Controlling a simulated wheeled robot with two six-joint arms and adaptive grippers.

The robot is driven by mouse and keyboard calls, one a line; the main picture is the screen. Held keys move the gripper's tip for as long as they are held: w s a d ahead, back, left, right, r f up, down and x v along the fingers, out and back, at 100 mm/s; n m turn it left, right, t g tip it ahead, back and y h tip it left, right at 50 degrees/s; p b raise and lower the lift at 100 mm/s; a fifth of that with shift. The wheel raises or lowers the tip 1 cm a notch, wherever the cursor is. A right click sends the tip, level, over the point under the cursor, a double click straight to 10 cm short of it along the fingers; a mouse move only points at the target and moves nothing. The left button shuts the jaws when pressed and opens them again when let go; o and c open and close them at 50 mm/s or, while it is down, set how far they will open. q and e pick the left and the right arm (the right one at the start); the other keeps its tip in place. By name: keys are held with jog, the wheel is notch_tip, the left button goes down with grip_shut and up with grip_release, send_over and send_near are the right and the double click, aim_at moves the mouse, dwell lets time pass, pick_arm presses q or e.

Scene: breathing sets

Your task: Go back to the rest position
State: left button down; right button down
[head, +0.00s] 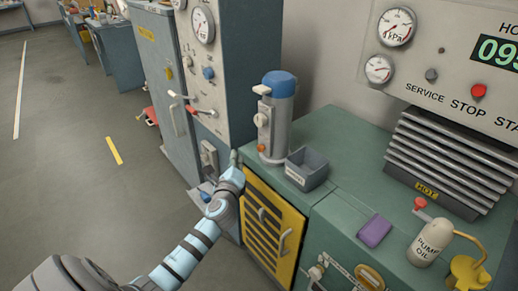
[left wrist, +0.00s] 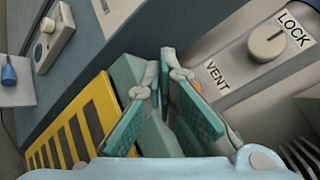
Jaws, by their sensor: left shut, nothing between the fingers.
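My left arm, with pale blue and dark bands, reaches in from the bottom left of the head view. Its left gripper (head: 234,158) is in front of the gap between the grey cabinet (head: 230,70) and the green bench, above the yellow slatted panel (head: 272,235). In the left wrist view the two teal-padded fingers of the gripper (left wrist: 165,60) come together at their tips with nothing held. Behind them is a grey block with a knob (left wrist: 268,42) and the words VENT and LOCK. My right gripper is in neither view.
A blue-capped cylinder (head: 278,85) and a small grey bin (head: 306,169) stand on the green bench (head: 345,150), close to the gripper. A purple block (head: 374,232) and pump oil bottle (head: 430,240) are further right. The floor (head: 70,170) at left is mostly clear.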

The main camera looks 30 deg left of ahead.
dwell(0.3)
pick_arm(q)
jog(key=s+d+f+n+g+h, duration=0.2)
jog(key=s+f+n, duration=0.2)
jog(key=f, duration=0.5)
jog(key=s+d+f+n+g+h+p, duration=0.15)
jog(key=s+f+n, duration=0.3)
jog(key=f, duration=0.45)
jog(key=s+d+f+n+g+h, duration=0.1)
jog(key=s+f+n+g, duration=0.3)
jog(key=f, duration=0.6)
jog(key=s+d+f+n+g+h, duration=0.1)
jog(key=s+f, duration=0.4)
jog(key=s, duration=0.7)
jog(key=s+d+f+n+g+h+p, duration=0.1)
jog(key=s+d+f+n+g, duration=0.2)
jog(key=s, duration=0.8)
jog(key=s+d+f+n+g+h, duration=0.1)
jog(key=s+d+f+n+g, duration=0.1)
jog(key=s+d+f, duration=0.5)
jog(key=s+n, duration=0.1)
jog(key=s, duration=0.4)
jog(key=shift+s+d+n+p, duration=0.2)
jog(key=shift+s+n+p, duration=0.15)
jog(key=shift+w+f, duration=0.1)
